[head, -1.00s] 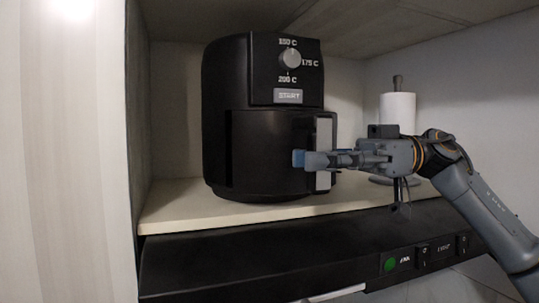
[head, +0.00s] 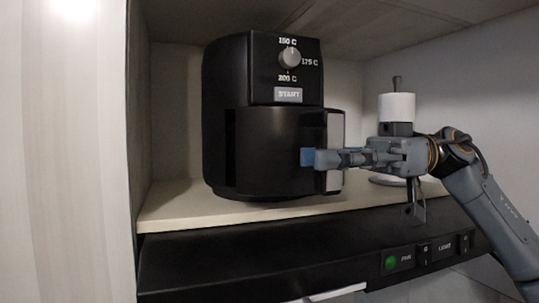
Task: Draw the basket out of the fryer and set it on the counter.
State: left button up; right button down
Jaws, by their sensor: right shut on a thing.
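The black air fryer (head: 228,80) stands upright on the pale shelf, with a dial and a START button on its upper front. Its basket (head: 265,150) is partly drawn out, its front standing forward of the body with a dark gap at its left side. The basket's handle (head: 335,135) is an upright grey-faced piece on its front. My right gripper (head: 310,158) comes in from the right and is shut on the handle, its blue fingertip at the handle's left side. Part of the handle is hidden behind the fingers. My left gripper is not in view.
The pale shelf (head: 175,212) has bare room left of and in front of the fryer. A paper towel roll on a holder (head: 397,106) stands behind my right gripper. A black panel with switches (head: 405,260) runs below the shelf edge. A cabinet wall closes the left side.

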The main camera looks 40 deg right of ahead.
jog(key=s+a+b, duration=0.2)
jog(key=s+b, duration=0.3)
jog(key=s, duration=0.4)
jog(key=shift+a, duration=0.4)
dwell(2.8)
jog(key=shift+s, duration=0.2)
jog(key=s+b, duration=0.1)
jog(key=s+a+b, duration=0.1)
jog(key=s+b, duration=0.1)
jog(key=shift+s+a, duration=0.15)
jog(key=shift+s, duration=0.15)
dwell(0.6)
